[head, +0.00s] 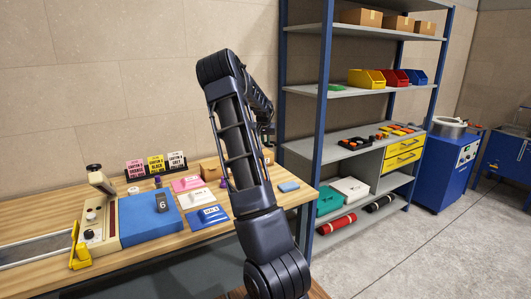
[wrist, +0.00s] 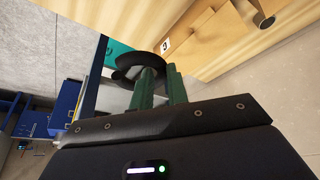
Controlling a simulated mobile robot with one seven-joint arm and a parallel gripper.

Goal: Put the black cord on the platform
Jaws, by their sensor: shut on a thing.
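A black curved piece, which looks like the black cord (wrist: 126,78), is between the green fingers of my gripper (wrist: 160,76) in the wrist view. The gripper is shut on it, and its loose end curls out to the left. In the head view my arm hides most of the gripper and the cord. A blue flat slab (head: 142,230), which looks like the platform, lies on the bench at the left beside a cream device with a lever (head: 98,218). The held cord is apart from the slab.
Pink, white and blue packets (head: 208,217) lie on the wooden bench (head: 190,243) right of the slab. Label cards (head: 156,164) stand behind. A tall shelf rack (head: 323,100) holds bins and boxes to the right of my arm. Open floor (head: 430,250) lies at the right.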

